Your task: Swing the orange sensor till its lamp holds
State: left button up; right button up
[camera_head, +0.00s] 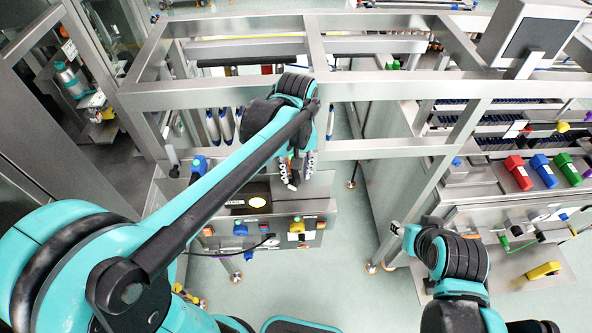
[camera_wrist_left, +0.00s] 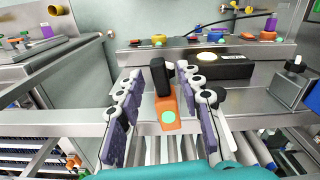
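The orange sensor (camera_wrist_left: 167,103) is in the middle of the left wrist view, with a round pale green spot on its face and a black part at its far end. My left gripper (camera_wrist_left: 164,112) is open, with one finger on each side of the sensor; gaps show between fingers and sensor. In the head view my left gripper (camera_head: 297,170) reaches down to the steel machine top, and the arm mostly hides the sensor. My right gripper (camera_head: 397,229) is at the right of the head view, away from the sensor; its fingers are too small to read.
A black box with a pale yellow disc (camera_wrist_left: 228,67) lies close beyond the sensor. Coloured buttons (camera_head: 297,227) line the machine's front. A steel frame (camera_head: 400,148) stands around the work area. Red, blue and green blocks (camera_head: 541,171) sit on the right station.

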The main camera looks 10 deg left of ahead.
pick_arm(q)
notch_tip(320, 180, up, 12)
dwell(0.6)
jog(key=m+t, duration=0.5)
jog(key=t, duration=0.2)
send_near(294, 176)
jog(key=s+a+f, duration=0.4)
jog(key=a+f, duration=0.3)
notch_tip(294, 176, down, 27)
jog(key=b, duration=2.6)
jog(key=shift+d+r, duration=0.1)
dwell(0.4)
